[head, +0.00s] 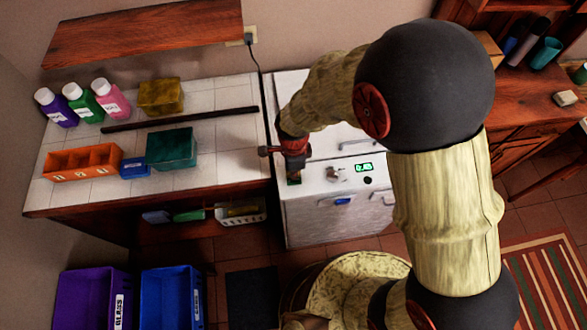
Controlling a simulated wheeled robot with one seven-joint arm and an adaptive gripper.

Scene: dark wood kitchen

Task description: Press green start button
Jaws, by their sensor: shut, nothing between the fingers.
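The white machine (325,215) stands right of the tiled counter, with its control panel along the upper front. A small dark green patch (294,181) shows on the panel's left end, right at the tip of my gripper (292,172). It may be the green start button, but the gripper hides most of it. My gripper is shut and empty, pointing down at the panel. I cannot tell whether it touches the patch. A silver knob (333,174), a lit green display (364,168) and a round black button (367,181) sit to the right.
The tiled counter (225,110) holds several bottles, a yellow box (160,97), a teal box (172,148) and an orange tray (82,163). Purple (82,300) and blue (165,300) bins stand on the floor at lower left. A wall shelf (145,33) is above the counter.

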